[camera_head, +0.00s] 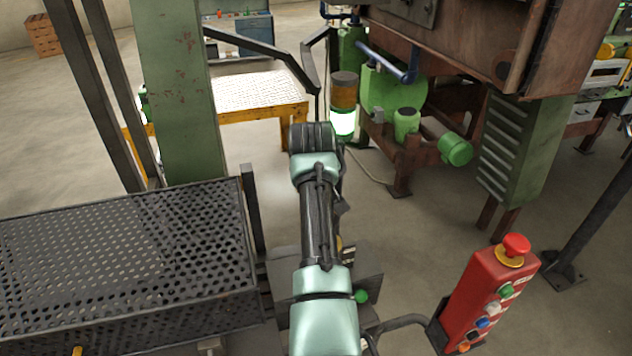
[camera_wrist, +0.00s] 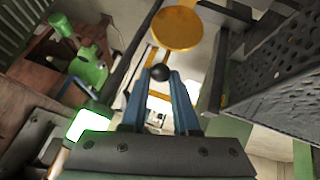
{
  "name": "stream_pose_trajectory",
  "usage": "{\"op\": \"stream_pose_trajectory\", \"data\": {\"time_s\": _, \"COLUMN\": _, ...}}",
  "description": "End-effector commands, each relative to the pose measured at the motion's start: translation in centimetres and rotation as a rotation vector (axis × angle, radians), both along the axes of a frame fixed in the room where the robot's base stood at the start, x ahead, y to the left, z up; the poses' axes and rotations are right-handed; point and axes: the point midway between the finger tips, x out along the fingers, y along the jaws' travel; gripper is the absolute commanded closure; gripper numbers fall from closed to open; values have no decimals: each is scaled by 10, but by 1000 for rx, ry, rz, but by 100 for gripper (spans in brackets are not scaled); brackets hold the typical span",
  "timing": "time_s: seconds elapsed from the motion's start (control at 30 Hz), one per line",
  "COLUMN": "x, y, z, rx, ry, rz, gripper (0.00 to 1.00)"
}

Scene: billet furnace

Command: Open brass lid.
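In the wrist view, the brass lid (camera_wrist: 177,28) is most likely the round yellow disc at the top, just beyond my fingertips. A black ball knob (camera_wrist: 160,72) sits between the blue fingertips of my gripper (camera_wrist: 159,76) and about fills the gap. Whether the fingers press on the knob is not clear, nor is how the knob joins the disc. In the head view my arm reaches forward down the middle and hides the gripper and most of the lid area. Only a small yellow bit (camera_head: 340,243) shows beside the arm.
A perforated black metal box (camera_head: 125,262) stands at the left, close to my arm. A red control box (camera_head: 490,295) stands at the lower right. A green column (camera_head: 175,90) rises at left. Green-and-brown machinery (camera_head: 410,110) stands ahead. Bare floor shows at right.

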Motion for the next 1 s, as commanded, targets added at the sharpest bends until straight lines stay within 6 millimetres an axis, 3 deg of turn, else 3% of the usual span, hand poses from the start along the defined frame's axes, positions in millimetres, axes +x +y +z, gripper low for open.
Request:
{"op": "stream_pose_trajectory", "data": {"time_s": 0.03, "x": 3, "y": -2, "z": 7, "rx": -1, "ry": -16, "rz": -2, "gripper": 70}}
{"op": "stream_pose_trajectory", "data": {"time_s": 0.2, "x": 2, "y": -2, "z": 5, "rx": -1, "ry": -11, "rz": -2, "gripper": 41}}
{"op": "stream_pose_trajectory", "data": {"time_s": 0.67, "x": -4, "y": -1, "z": 8, "rx": 0, "ry": -5, "rz": -1, "gripper": 41}}
{"op": "stream_pose_trajectory", "data": {"time_s": 1.0, "x": -35, "y": 0, "z": 47, "rx": 0, "ry": -10, "rz": -1, "gripper": 41}}
